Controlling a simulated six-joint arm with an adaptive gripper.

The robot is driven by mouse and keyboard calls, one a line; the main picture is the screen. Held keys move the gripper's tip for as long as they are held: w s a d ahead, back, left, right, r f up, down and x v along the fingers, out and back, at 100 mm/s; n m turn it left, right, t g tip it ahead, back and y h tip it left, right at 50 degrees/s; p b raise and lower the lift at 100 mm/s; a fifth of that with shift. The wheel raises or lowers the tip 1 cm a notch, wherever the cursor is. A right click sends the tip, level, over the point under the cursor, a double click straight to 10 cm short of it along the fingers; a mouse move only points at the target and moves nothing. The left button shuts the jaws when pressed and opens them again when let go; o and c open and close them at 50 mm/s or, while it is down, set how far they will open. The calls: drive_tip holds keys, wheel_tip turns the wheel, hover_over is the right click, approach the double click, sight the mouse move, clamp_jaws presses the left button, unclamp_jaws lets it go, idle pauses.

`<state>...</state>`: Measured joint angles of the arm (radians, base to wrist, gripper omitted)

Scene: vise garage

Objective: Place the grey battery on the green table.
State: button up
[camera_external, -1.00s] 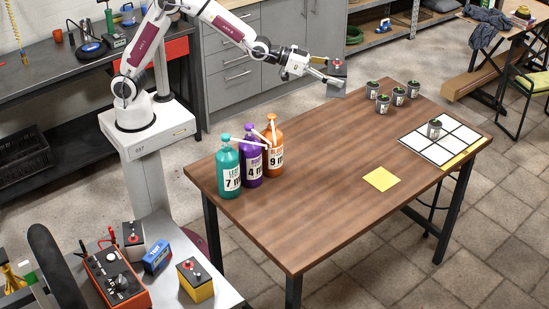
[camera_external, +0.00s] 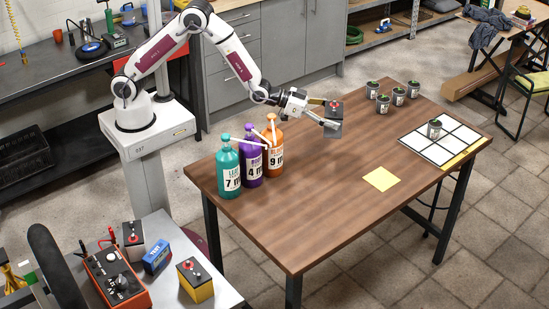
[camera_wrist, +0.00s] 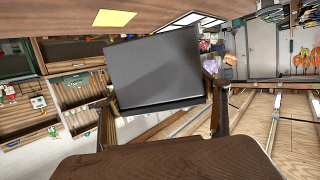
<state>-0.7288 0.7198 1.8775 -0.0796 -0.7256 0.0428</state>
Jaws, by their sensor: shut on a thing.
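A grey battery (camera_external: 335,126) with a red knob on top is held between the fingers of my gripper (camera_external: 332,114), roughly upright. In the wrist view the battery (camera_wrist: 158,68) is a plain dark grey block between the two fingers (camera_wrist: 161,110). It hangs over the far-left part of a brown wooden table (camera_external: 330,200), beyond and to the right of the bottles; its exact height above the top is hard to tell. I make out no green table; the large table in front is brown wood.
Teal (camera_external: 228,168), purple (camera_external: 251,160) and orange (camera_external: 276,150) pump bottles stand at the table's left. Several small potted plants (camera_external: 383,104) and a white grid board (camera_external: 458,146) are on the right, with a yellow sheet (camera_external: 381,179). The table's middle and front are clear.

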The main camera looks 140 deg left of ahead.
drive_tip(key=shift+f, duration=0.5)
hover_over(330, 156)
drive_tip(key=shift+w+f, duration=0.1)
drive_tip(key=shift+f, duration=3)
drive_tip(key=shift+f, duration=1.9)
drive_tip(key=shift+f, duration=0.1)
drive_tip(key=o, duration=2)
drive_tip(key=shift+f, duration=0.2)
drive_tip(key=shift+o, duration=0.2)
drive_tip(key=shift+r, duration=0.15)
